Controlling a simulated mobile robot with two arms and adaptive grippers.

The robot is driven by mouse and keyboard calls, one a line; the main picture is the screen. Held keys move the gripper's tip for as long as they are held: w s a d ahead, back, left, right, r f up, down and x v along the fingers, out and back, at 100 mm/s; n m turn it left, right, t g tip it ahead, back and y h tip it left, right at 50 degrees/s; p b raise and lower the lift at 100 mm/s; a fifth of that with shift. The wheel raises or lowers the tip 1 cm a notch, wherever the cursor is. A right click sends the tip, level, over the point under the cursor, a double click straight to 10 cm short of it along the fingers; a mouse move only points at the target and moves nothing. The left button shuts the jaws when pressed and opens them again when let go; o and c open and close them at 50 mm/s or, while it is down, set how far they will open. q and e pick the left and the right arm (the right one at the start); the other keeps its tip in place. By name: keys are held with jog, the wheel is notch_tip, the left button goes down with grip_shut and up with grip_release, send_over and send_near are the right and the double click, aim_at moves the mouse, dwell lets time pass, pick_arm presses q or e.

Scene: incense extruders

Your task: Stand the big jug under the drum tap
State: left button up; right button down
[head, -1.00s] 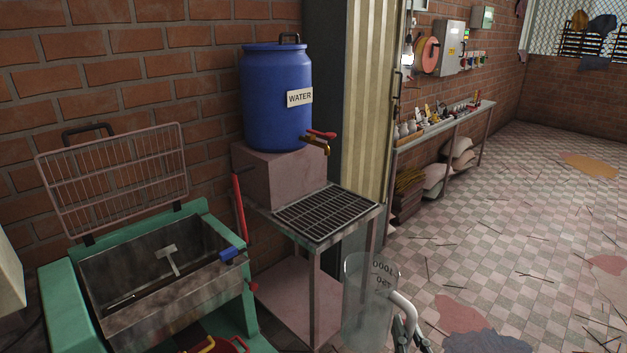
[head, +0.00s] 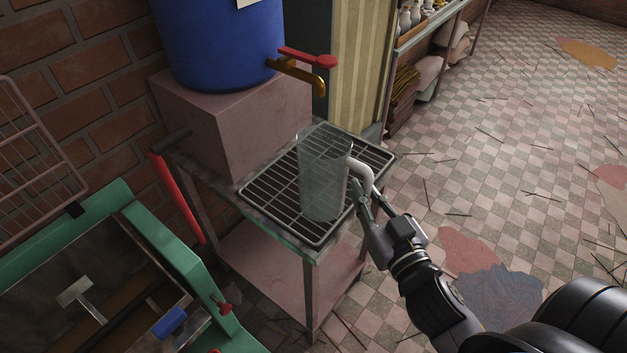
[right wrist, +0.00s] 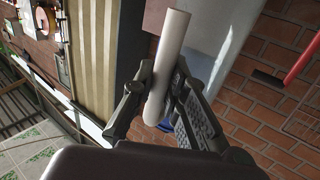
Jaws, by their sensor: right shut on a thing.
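The big jug (head: 322,180) is a tall, clear cylinder with a pale handle (head: 362,172), upright at the wire grid (head: 272,198) of the small stand. Whether its base touches the grid I cannot tell. The blue drum (head: 218,40) sits on a pinkish block, and its brass tap (head: 300,75) with a red lever juts out above and behind the jug. My right gripper (head: 362,200) is shut on the jug's handle. In the right wrist view the pale handle (right wrist: 167,65) lies between the fingers (right wrist: 160,95). My left gripper is not in view.
The pinkish block (head: 230,120) fills the back of the stand. A green machine with an open metal trough (head: 130,280) and a red lever (head: 178,195) stands at the left. A shelf (head: 430,30) is behind at the right. The tiled floor at the right is mostly open.

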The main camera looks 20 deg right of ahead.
jog(key=s+d+f+b, duration=0.2)
jog(key=s+d, duration=0.2)
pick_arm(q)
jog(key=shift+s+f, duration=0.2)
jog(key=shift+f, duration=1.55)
pick_arm(e)
jog(key=shift+w+d+f, duration=0.15)
jog(key=shift+w+f, duration=0.45)
jog(key=shift+w, duration=2.45)
jog(key=shift+w+d+f, duration=0.1)
jog(key=shift+w+f, duration=0.5)
jog(key=shift+w, duration=2.4)
jog(key=shift+w+d+f, duration=0.15)
jog(key=shift+w+f, duration=0.45)
jog(key=shift+w, duration=2.45)
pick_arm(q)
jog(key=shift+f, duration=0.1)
pick_arm(e)
jog(key=shift+f, duration=0.1)
jog(key=c, duration=1.6)
grip_release()
